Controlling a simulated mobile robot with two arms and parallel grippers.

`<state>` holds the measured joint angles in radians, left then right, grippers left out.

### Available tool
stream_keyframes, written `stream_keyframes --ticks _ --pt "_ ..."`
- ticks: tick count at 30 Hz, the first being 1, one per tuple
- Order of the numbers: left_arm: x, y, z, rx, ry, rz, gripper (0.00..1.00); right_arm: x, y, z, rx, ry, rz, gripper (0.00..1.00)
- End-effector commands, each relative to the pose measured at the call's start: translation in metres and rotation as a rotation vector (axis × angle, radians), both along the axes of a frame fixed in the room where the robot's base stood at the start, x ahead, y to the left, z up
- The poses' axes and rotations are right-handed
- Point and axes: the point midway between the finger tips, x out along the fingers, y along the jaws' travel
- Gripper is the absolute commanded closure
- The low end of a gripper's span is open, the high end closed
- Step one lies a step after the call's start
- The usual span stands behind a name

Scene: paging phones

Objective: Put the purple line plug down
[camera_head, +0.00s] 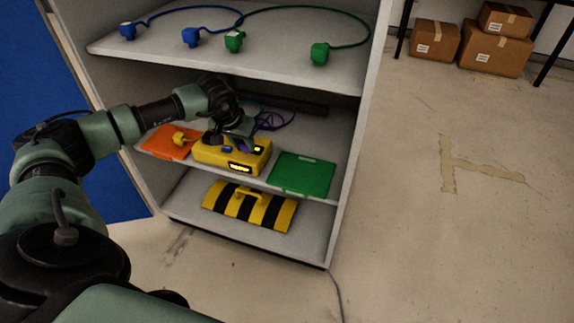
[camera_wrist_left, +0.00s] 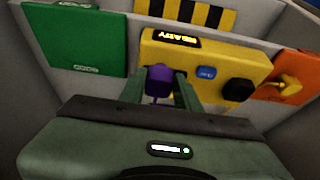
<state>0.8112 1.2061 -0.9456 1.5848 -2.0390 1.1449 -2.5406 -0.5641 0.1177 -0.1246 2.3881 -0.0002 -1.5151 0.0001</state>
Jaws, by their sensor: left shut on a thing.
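The purple line plug (camera_wrist_left: 158,80) is held between the two fingers of my left gripper in the wrist view. In the head view my left gripper (camera_head: 240,143) is over the yellow box (camera_head: 217,155) on the middle shelf, and the purple plug (camera_head: 245,146) shows partly behind the fingers. A purple cord (camera_head: 270,120) lies coiled behind it. The yellow box (camera_wrist_left: 215,62) has a lit display, a blue button and a black knob. I cannot tell whether the plug touches the box. My right gripper is not in view.
A green pad (camera_head: 302,175) lies right of the box, an orange pad (camera_head: 160,146) with a yellow plug (camera_head: 180,138) left of it. The upper shelf (camera_head: 280,68) holds blue and green corded plugs. A black-and-yellow striped block (camera_head: 250,207) is on the bottom shelf.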

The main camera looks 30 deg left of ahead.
Motion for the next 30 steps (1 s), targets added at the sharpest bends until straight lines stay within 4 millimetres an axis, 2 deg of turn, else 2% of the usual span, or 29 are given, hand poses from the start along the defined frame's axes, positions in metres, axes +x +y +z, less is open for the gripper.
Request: stream_keyframes --ticks 1,6,14,16,23,30 --pt "0.008 -0.016 0.0 -0.004 -0.003 -0.006 1.0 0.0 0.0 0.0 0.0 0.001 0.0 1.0" --pt "0.026 -0.058 0.0 -0.003 -0.003 -0.006 1.0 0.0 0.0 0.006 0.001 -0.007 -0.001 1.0" --pt "0.049 -0.107 0.0 -0.001 -0.002 -0.002 1.0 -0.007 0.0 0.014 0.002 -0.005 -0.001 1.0" --pt "0.046 -0.102 -0.015 0.001 0.004 0.002 1.0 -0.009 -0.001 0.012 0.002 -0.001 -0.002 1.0" --pt "0.046 -0.102 -0.029 0.0 0.002 0.001 1.0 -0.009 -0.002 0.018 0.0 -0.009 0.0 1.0" --pt "0.046 -0.102 -0.067 0.0 0.003 0.0 1.0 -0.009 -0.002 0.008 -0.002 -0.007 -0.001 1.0"
